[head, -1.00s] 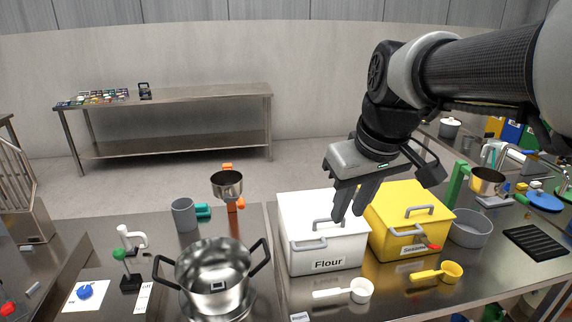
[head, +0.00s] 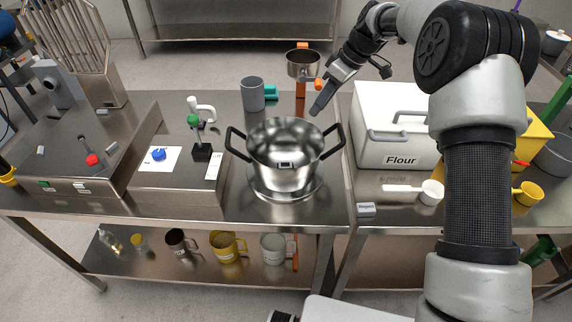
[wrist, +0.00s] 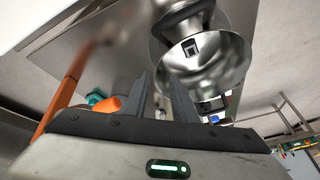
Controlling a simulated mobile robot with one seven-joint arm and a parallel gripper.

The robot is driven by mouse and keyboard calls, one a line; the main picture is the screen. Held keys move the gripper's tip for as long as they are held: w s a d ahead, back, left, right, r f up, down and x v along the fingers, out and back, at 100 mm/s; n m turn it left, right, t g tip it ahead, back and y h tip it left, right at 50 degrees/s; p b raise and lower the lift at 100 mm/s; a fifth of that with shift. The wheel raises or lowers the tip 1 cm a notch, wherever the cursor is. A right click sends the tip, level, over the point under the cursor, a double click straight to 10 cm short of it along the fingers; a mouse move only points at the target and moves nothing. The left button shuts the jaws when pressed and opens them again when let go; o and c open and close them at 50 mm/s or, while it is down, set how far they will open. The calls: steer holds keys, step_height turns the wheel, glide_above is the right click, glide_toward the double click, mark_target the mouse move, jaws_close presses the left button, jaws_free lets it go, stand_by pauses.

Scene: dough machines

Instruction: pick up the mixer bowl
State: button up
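The mixer bowl (head: 285,172) is a shiny steel pot with two black side handles. It stands upright on a round metal base (head: 287,190) on the steel table in the head view. My gripper (head: 318,108) is above and just behind the bowl's right side, near the right handle (head: 336,138); I cannot tell whether they touch. In the wrist view, the two fingers (wrist: 160,90) are apart with nothing between them, and the steel bowl (wrist: 212,62) shows just beyond them.
A flour box (head: 395,155) stands right of the bowl, with a white scoop (head: 430,191) before it. A grey cup (head: 252,94) and a small steel pan on an orange stand (head: 303,66) are behind. A white-and-green tool (head: 200,125) stands left.

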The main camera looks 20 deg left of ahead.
glide_above(302, 134)
steer(key=d, duration=0.2)
step_height(302, 134, down, 7)
steer(key=shift+a, duration=0.15)
steer(key=x, duration=0.5)
steer(key=shift+w+f, duration=0.15)
steer(key=shift+f, duration=0.2)
jaws_close()
steer(key=shift+r, duration=0.15)
stand_by(0.5)
